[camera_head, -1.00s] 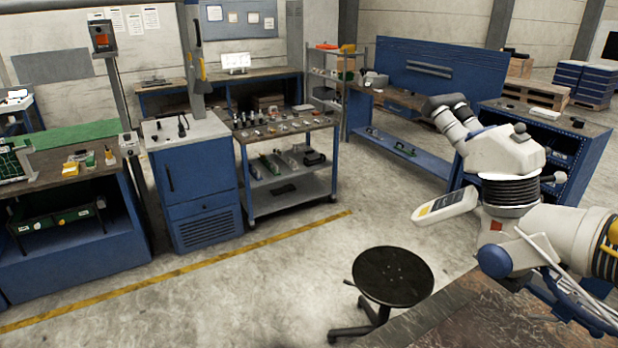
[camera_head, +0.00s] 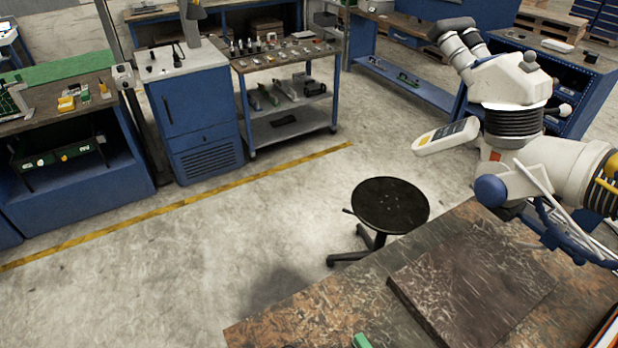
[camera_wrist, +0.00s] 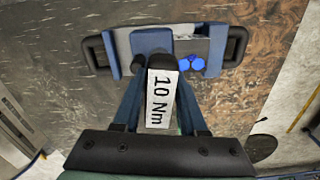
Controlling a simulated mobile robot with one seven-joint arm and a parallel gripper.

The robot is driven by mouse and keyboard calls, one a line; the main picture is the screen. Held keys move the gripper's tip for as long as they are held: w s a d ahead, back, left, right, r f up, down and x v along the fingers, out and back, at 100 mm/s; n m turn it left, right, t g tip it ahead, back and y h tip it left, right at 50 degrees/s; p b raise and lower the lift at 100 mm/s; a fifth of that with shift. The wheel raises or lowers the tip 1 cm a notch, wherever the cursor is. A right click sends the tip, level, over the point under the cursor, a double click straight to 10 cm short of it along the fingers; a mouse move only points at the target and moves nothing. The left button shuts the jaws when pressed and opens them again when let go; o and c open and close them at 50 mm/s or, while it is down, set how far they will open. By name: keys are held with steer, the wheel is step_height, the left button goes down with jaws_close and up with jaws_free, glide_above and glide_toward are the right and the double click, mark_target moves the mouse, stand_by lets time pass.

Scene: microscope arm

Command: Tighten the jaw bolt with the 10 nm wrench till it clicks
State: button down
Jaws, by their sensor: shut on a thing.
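In the wrist view, my gripper (camera_wrist: 158,112) is shut on the 10 Nm wrench, between its two blue fingers. The wrench's white label (camera_wrist: 160,98) reads "10 Nm", and its dark end points up the picture. Beyond it is a blue clamp-like part (camera_wrist: 152,42) with black loops at both sides. The wrench's dark end overlaps this part in the picture; I cannot tell whether they touch. I cannot make out the jaw bolt. In the head view, a white microscope (camera_head: 512,80) stands at the right.
A brown-topped table (camera_head: 330,300) fills the lower right, with a dark flat slab (camera_head: 475,285) on it and a small green item (camera_head: 361,341) at its front. A black stool (camera_head: 390,205) stands behind it. Beyond are a tool cart (camera_head: 288,62), a blue cabinet (camera_head: 195,115) and open floor.

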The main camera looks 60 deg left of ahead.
steer(key=m, duration=0.4)
stand_by(0.3)
steer(key=shift+p, duration=0.35)
steer(key=shift+r+n, duration=0.1)
steer(key=shift+n, duration=0.2)
steer(key=shift+r+p, duration=2.15)
steer(key=shift+r, duration=0.8)
steer(key=shift+w+b, duration=0.15)
steer(key=shift+b, duration=0.15)
